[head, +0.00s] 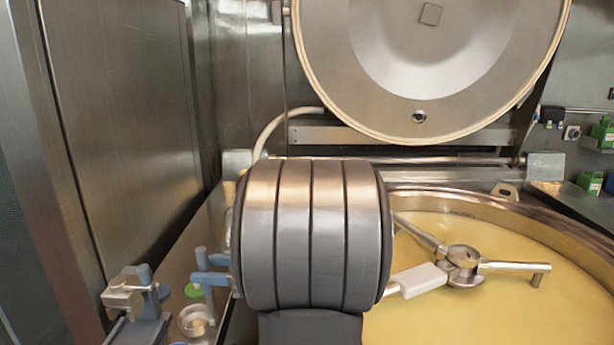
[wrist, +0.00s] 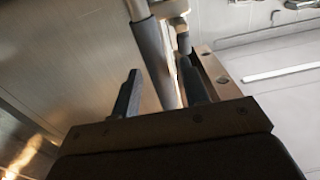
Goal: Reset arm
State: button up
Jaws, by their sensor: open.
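My arm's dark grey banded joint fills the middle of the head view and hides what lies behind it. My gripper shows in the wrist view (wrist: 160,92), with its two dark fingers apart and nothing seen between them touching both. A grey pipe or post runs behind the fingers in that view; I cannot tell how far off it is. The mixing kettle (head: 585,240) stands at the right of the head view, full of yellow liquid. Its metal stirrer (head: 463,262) sits in the liquid, with a pale paddle on one arm. The round kettle lid (head: 470,100) is raised behind it.
Left of my arm, a bench holds a grey and blue fitting (head: 130,300), a blue valve handle (head: 208,278), and a small round metal cup (head: 195,320). A steel panel (head: 115,130) rises at the left. Green boxes (head: 592,183) sit at the right edge.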

jog(key=shift+r, duration=0.65)
